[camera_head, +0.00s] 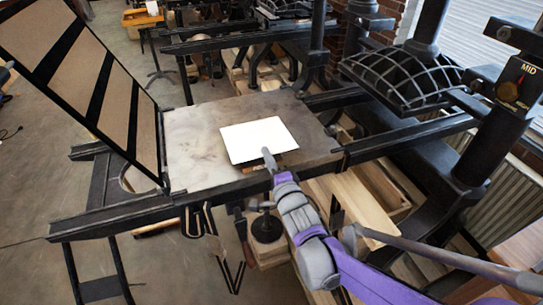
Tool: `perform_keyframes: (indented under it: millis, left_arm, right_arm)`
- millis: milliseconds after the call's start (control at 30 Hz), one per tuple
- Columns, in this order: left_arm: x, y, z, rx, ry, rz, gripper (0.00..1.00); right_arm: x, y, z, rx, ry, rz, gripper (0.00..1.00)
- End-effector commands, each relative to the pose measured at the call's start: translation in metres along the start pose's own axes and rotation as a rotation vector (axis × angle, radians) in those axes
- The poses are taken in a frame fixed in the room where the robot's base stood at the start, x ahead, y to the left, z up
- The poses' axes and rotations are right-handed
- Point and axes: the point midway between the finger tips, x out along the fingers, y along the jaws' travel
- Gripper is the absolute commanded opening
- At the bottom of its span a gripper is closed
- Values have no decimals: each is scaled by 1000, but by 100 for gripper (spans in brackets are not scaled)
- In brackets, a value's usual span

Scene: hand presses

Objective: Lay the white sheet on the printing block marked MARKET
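The white sheet (258,140) lies roughly flat near the middle of the press bed (195,150), slightly turned. A brownish edge (287,161) shows under its front side, perhaps the printing block. The sheet hides its top, and no MARKET marking is readable. My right gripper (268,158) comes in from the lower right, its grey tip at the sheet's front edge. It seems to touch or overlap that edge; I cannot tell whether its fingers are closed on the sheet. My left gripper is not in view.
A hinged frame with dark bars (95,75) stands raised at the bed's left. The black press head (405,78) and a column with a MID dial (515,85) stand at the right. Boards (350,200) lie below the bed's front right. Bare bed surrounds the sheet.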

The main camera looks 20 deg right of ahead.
Motion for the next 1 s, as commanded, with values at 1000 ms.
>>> perform_keyframes:
  millis: [1000]
  left_arm:
    - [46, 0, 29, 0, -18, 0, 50]
  right_arm:
    - [0, 65, 0, 0, 1, 0, 0]
